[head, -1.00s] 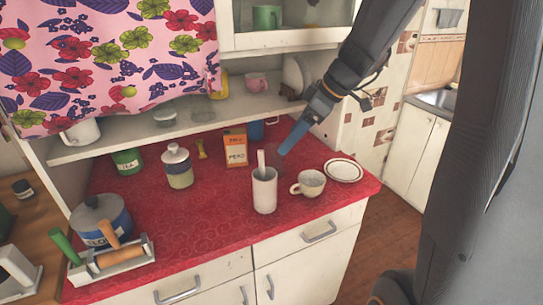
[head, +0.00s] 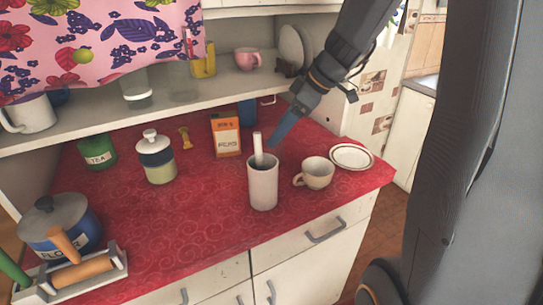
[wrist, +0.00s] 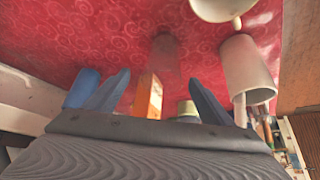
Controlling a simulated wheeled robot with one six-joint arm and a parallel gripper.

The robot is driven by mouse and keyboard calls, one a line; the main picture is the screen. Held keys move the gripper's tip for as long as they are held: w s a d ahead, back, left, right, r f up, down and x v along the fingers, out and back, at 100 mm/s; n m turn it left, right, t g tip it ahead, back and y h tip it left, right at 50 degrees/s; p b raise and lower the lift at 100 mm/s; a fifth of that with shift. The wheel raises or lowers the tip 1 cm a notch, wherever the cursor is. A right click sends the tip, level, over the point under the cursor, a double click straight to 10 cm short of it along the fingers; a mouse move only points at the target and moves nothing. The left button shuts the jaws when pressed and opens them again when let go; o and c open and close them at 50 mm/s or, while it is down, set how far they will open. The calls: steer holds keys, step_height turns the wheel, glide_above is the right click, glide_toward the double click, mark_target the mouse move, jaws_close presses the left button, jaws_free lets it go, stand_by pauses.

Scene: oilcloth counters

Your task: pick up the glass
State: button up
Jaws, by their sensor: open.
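A clear, reddish-looking glass (wrist: 165,55) stands on the red counter in the wrist view, ahead of my gripper and roughly in line with the gap between its fingers. In the head view I cannot make it out clearly near the blue fingers. My gripper (wrist: 158,78) is open, with its two blue fingers apart and nothing held between them. In the head view my gripper (head: 281,135) hangs over the counter, just behind and right of a tall white cup (head: 263,187) with a white utensil in it.
A cream mug (head: 317,173) and a plate (head: 351,157) stand right of the cup. An orange box (head: 226,135) stands behind it. A canister (head: 157,160) and blue pot (head: 62,232) are at left. The counter's front middle is clear.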

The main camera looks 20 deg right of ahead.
mark_target(265, 146)
steer(key=shift+p+x, duration=1.45)
steer(key=shift+x, duration=2.5)
steer(key=shift+s+a+r, duration=0.1)
steer(key=shift+s+a, duration=0.05)
steer(key=shift+a, duration=0.05)
steer(key=shift+c, duration=0.4)
steer(key=c, duration=1.2)
steer(key=shift+o, duration=0.2)
steer(key=shift+r, duration=0.1)
